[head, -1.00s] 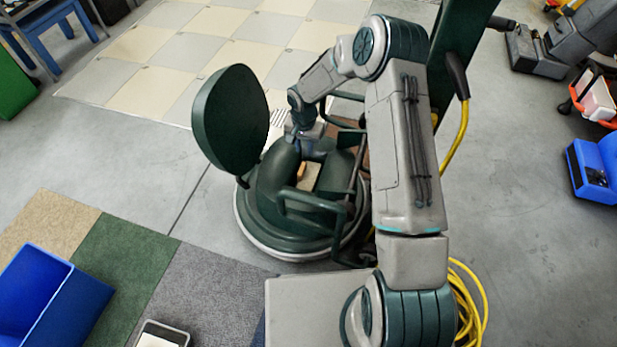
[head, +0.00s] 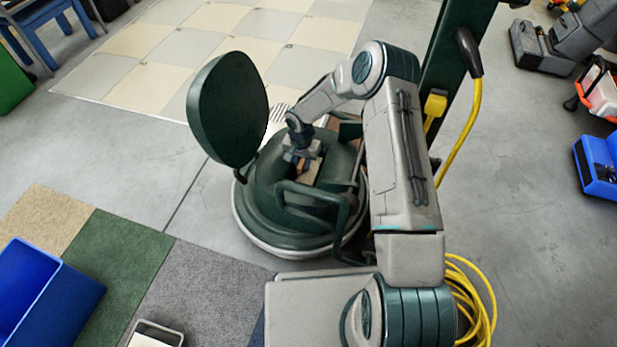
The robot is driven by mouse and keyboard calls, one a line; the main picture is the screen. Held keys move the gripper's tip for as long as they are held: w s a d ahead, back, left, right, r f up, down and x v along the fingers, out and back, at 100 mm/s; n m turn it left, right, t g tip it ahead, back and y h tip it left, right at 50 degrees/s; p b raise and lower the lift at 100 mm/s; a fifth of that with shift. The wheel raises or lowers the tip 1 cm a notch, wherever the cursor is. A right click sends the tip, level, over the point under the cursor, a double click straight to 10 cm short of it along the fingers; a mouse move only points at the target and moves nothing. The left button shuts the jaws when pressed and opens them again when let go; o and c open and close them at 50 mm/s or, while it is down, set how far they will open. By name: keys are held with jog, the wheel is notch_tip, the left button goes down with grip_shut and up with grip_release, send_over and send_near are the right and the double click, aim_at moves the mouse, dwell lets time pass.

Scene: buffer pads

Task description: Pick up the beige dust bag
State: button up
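A green floor machine (head: 268,218) with a round base stands on the concrete, its round lid (head: 228,108) tipped up at the left. Inside its open compartment a small patch of the beige dust bag (head: 309,172) shows; the rest is hidden by my gripper and the compartment walls. My gripper (head: 302,165) points down into the compartment, right at the bag's visible part. Its fingertips are too small and covered to show whether they are apart or closed on the bag.
Handle bars (head: 312,197) curve around the compartment's front. A green upright with a yellow cable (head: 465,150) rises behind my arm. A blue bin (head: 45,300) stands at lower left and a small white-rimmed tray (head: 155,335) at the bottom. Open floor (head: 130,185) lies left.

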grip_shut()
jog(key=shift+r, duration=0.1)
dwell(1.2)
